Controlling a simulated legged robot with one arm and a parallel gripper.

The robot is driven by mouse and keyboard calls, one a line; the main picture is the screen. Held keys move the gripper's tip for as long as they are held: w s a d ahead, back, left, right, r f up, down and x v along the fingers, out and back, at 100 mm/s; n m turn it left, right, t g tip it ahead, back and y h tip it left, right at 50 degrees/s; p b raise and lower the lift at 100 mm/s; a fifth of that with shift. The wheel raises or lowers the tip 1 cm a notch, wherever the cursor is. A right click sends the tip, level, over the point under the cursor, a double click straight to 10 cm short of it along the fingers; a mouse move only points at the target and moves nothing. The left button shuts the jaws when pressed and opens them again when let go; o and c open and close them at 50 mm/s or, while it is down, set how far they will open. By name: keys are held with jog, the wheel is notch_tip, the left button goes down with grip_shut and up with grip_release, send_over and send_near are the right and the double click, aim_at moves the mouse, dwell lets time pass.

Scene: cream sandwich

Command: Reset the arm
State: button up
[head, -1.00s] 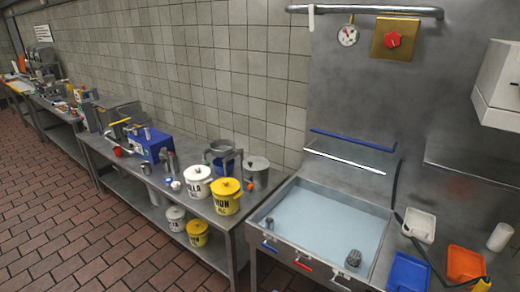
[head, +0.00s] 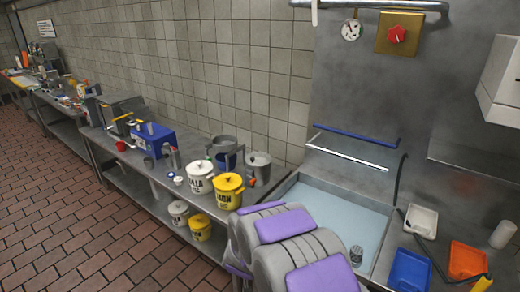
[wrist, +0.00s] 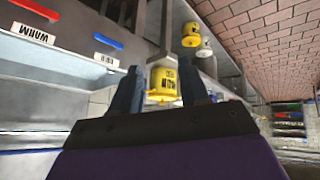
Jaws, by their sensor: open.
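My arm, with grey links and purple pads, shows at the bottom centre of the head view, in front of the basin. My gripper (wrist: 160,72) shows in the wrist view as two dark fingers set apart, with nothing held between them. The wrist picture is turned over. A yellow lidded bucket (wrist: 163,86) appears in the gap between the fingers but looks well beyond them. My gripper's fingers cannot be made out in the head view.
The basin (head: 330,208) is partly hidden by my arm. A white bucket (head: 199,178) and a yellow bucket (head: 228,192) stand on the steel counter left of it. A blue tray (head: 409,272) and orange tray (head: 467,257) lie at right. The tiled floor at left is clear.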

jog(key=s+d+r+m+g+y, duration=0.1)
jog(key=s+d+r+g, duration=0.15)
jog(key=s+r, duration=0.45)
jog(key=s+d+r+g+y, duration=0.1)
jog(key=s+d+r+g, duration=0.15)
jog(key=s+r, duration=0.5)
jog(key=s+d+r+m+g+h, duration=0.1)
jog(key=s+d+r+g, duration=0.1)
jog(key=s+d, duration=0.5)
jog(key=s+d+r+m+g+h, duration=0.2)
jog(key=s+d, duration=0.6)
jog(key=s, duration=1.2)
notch_tip(320, 180, up, 2)
jog(key=shift+r, duration=0.1)
